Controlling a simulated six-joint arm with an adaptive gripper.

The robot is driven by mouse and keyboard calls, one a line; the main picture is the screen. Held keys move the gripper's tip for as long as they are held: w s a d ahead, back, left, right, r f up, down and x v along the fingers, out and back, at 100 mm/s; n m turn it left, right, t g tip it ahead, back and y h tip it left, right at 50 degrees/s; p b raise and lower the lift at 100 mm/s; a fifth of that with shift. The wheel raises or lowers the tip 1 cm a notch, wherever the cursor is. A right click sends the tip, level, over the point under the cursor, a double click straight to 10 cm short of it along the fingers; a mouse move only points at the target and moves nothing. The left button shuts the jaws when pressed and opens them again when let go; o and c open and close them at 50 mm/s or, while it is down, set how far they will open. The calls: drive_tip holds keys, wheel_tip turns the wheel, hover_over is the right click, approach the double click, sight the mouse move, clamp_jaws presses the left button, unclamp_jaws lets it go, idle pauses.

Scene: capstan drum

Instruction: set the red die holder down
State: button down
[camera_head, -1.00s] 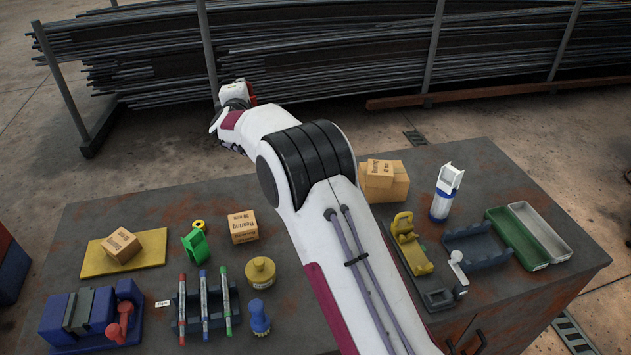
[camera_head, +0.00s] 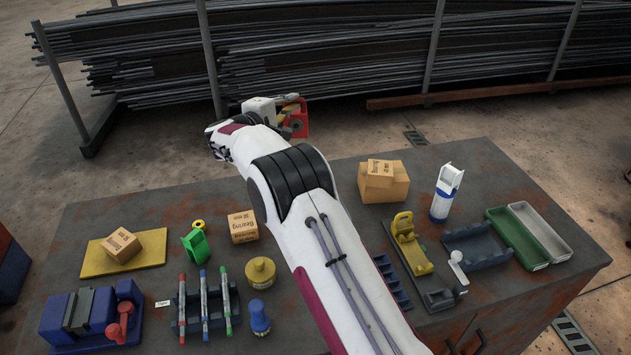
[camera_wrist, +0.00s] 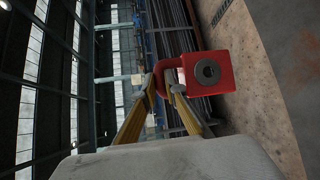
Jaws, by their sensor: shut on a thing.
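The red die holder (camera_head: 298,122) is a red block with a dark round die in its face and a loop-shaped handle. It is held up in the air beyond the far edge of the workbench in the head view. In the wrist view the die holder (camera_wrist: 207,72) is at the fingertips, its handle between the two yellowish fingers. My gripper (camera_wrist: 166,84) is shut on that handle.
The dark workbench (camera_head: 330,170) has bare room at its far middle. A yellow board (camera_head: 148,252) lies left. A bar rack stands behind.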

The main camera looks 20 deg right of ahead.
drive_tip(key=s+d+f+m+g+h, duration=0.2)
drive_tip(key=s+d+f+m+g, duration=0.1)
drive_tip(key=s+d+f, duration=0.1)
drive_tip(key=shift+s+h, duration=0.4)
drive_tip(key=shift+f, duration=0.1)
wheel_tip(320, 180, down, 6)
idle(0.7)
drive_tip(key=shift+f, duration=2)
drive_tip(key=c, duration=2.1)
unclamp_jaws()
drive_tip(key=shift+f, duration=0.2)
